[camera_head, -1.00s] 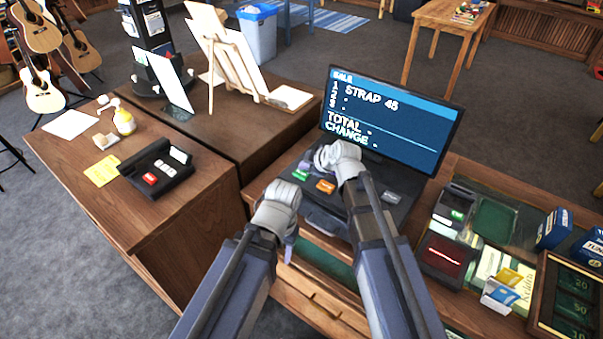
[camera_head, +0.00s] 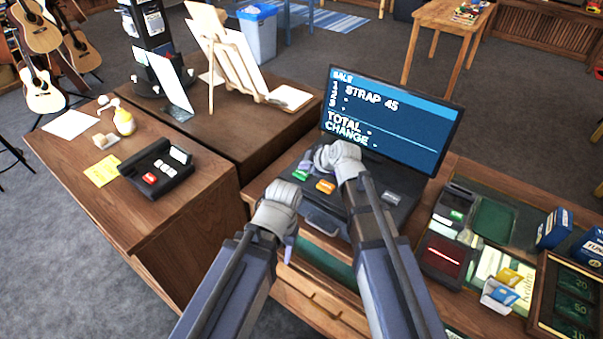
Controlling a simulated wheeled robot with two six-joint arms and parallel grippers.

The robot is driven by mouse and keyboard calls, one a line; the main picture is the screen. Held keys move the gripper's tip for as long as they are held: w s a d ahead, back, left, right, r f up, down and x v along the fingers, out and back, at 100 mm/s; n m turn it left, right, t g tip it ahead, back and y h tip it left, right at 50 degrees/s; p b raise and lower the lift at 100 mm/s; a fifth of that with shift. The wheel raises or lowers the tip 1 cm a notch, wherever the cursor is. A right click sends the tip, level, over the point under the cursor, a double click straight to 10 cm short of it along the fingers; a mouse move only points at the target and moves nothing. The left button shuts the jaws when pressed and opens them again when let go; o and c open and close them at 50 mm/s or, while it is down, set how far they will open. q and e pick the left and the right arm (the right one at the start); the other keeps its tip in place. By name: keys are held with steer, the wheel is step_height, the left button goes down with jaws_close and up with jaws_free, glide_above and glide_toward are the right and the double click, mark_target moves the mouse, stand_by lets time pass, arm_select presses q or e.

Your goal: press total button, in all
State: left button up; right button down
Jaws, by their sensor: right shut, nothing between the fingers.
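The cash register (camera_head: 362,215) stands on the counter with a blue screen (camera_head: 392,115) reading SALE, STRAP 45, then TOTAL and CHANGE with only a dash after each. Its keypad shows a green key (camera_head: 300,175), an orange key (camera_head: 325,187) and a grey key (camera_head: 391,197). Their labels are too small to read. My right gripper (camera_head: 335,158) is over the back of the keypad, just below the screen, shut and empty. Its own wrist hides its fingertips, so contact with a key cannot be told. My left gripper (camera_head: 287,240) hangs at the register's front left, its fingers mostly hidden.
Right of the register are a card reader (camera_head: 455,212), a dark device with a red display (camera_head: 443,256), a green mat (camera_head: 494,221) and small boxes (camera_head: 553,229). A side counter (camera_head: 190,215) at left holds a black telephone-like device (camera_head: 160,170) and a yellow bottle (camera_head: 124,121).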

mark_target(304, 175)
steer(key=shift+f, duration=0.15)
steer(key=shift+f+b, duration=0.25)
steer(key=shift+b, duration=0.2)
steer(key=shift+f+b, duration=0.45)
steer(key=shift+f, duration=0.05)
stand_by(0.6)
steer(key=shift+r, duration=0.2)
steer(key=shift+r+p, duration=0.75)
steer(key=shift+p, duration=0.15)
step_height(304, 175, up, 5)
steer(key=p, duration=0.5)
stand_by(0.6)
